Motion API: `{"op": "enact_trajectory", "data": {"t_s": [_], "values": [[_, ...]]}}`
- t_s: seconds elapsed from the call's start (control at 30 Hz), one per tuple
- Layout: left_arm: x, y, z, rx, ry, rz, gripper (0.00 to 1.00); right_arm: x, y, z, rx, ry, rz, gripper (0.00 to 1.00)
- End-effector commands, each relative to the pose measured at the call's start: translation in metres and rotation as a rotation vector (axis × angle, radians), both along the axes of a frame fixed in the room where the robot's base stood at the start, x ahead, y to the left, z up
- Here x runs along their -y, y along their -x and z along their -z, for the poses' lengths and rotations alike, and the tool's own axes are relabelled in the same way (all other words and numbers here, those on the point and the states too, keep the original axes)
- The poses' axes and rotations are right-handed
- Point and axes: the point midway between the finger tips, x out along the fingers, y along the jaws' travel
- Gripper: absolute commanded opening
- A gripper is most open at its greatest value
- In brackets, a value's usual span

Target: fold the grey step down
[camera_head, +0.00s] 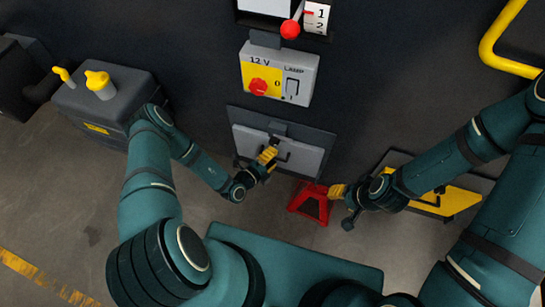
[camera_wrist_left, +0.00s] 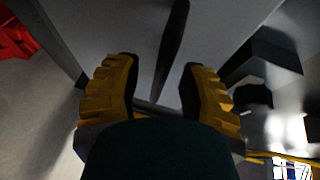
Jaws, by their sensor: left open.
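The grey step (camera_head: 250,142) is a light grey panel against the dark chassis wall, folded up as far as I can tell. A dark bar handle (camera_head: 285,153) is on its face. My left gripper (camera_head: 268,156) is in front of the panel at the handle. In the left wrist view the gripper (camera_wrist_left: 160,85) is open, its yellow-padded fingers on either side of the dark bar (camera_wrist_left: 172,50), with the grey step (camera_wrist_left: 225,25) behind. I cannot tell whether the fingers touch the bar. My right gripper (camera_head: 338,191) is away to the right; its opening is too small to judge.
A red stand (camera_head: 312,204) is on the floor beside my right gripper. A yellow panel (camera_head: 450,202) lies to the right. Above the step is the 12 V lamp box (camera_head: 300,68) and a red-knobbed lever (camera_head: 290,29). A dark tank (camera_head: 105,105) with a yellow cap is left.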

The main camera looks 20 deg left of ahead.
Motion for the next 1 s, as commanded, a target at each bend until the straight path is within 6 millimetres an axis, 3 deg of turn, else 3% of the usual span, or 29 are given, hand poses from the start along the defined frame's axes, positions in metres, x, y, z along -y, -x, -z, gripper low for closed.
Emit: {"op": "enact_trajectory", "data": {"t_s": [0.33, 0.37, 0.47, 0.5, 1.0], "values": [[0.0017, -0.0031, 0.0006, 0.0, 0.001, 0.0, 0.41, -0.0001, 0.0003, 0.0001, -0.001, 0.0, 0.0, 0.47], [0.0017, -0.0031, 0.0006, 0.0, 0.001, 0.0, 0.37, -0.0001, 0.0003, 0.0001, -0.001, 0.0, 0.0, 0.47], [0.0016, -0.003, 0.0007, -0.001, 0.0, 0.0, 0.02, -0.0001, 0.0002, 0.0001, 0.0, 0.0, 0.0, 0.47], [0.0016, -0.0029, 0.0007, -0.001, 0.0, 0.0, 0.0, -0.0001, 0.0002, 0.0001, 0.0, 0.0, 0.0, 0.47], [0.0014, -0.006, 0.0035, 0.025, 0.001, 0.0, 0.0, -0.0004, 0.0022, 0.0074, -0.005, -0.001, -0.004, 0.47]]}}
